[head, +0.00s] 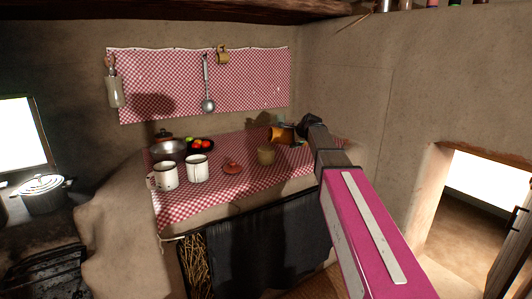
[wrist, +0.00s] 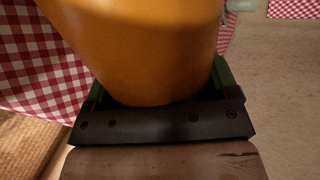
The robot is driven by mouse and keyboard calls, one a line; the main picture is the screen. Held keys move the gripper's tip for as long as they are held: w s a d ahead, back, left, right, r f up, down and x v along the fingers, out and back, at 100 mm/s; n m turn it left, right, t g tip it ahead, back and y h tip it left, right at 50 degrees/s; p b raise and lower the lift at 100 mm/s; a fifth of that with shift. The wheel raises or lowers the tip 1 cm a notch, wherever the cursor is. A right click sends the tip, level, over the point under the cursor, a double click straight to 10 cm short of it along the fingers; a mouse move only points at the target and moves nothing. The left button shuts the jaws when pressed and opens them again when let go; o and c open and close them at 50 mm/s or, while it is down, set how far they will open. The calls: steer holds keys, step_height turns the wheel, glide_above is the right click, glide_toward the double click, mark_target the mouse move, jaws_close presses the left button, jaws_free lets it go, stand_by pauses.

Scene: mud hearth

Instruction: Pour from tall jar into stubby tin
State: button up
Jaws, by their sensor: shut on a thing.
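The tall jar is orange (head: 282,134) and lies tipped almost on its side in the head view, its darker end pointing left. My gripper (head: 302,129) is shut on it. In the wrist view the orange jar (wrist: 145,50) fills the space between the green fingers of my gripper (wrist: 155,88). A short brownish tin (head: 265,156), probably the stubby tin, stands upright on the checked cloth, below and a little left of the jar's end. I cannot see any stream or the inside of either vessel.
Two white mugs (head: 196,168), a red lid (head: 232,168), a metal bowl (head: 168,150) and a dark dish of fruit (head: 200,146) stand left of the tin on the checked cloth (head: 200,207). A ladle (head: 208,100) hangs on the wall behind. The cloth's front right is clear.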

mark_target(287, 129)
steer(key=shift+s+a+r+n+t+h+p, duration=0.1)
steer(key=shift+a+r+n+t+h+p, duration=0.15)
steer(key=shift+r+n+h, duration=0.5)
steer(key=shift+s+a+r+n+t+h+p, duration=0.15)
steer(key=shift+a+r+h, duration=0.2)
steer(key=shift+r, duration=0.75)
stand_by(0.5)
steer(key=shift+a+r+n+h, duration=0.25)
steer(key=shift+r+h, duration=0.05)
steer(key=shift+r, duration=0.15)
steer(key=shift+a+r+n+h, duration=0.2)
steer(key=shift+r+n+h, duration=0.1)
steer(key=shift+r, duration=0.15)
steer(key=shift+s+a+r+n+t+h+p, duration=0.3)
steer(key=shift+a+r+n+t+h, duration=0.15)
steer(key=shift+r+h, duration=0.2)
stand_by(0.9)
steer(key=shift+s+a+r+n+t+h+p, duration=0.2)
steer(key=shift+a+r+n+t+h+p, duration=0.25)
steer(key=shift+a+r, duration=0.45)
stand_by(2.4)
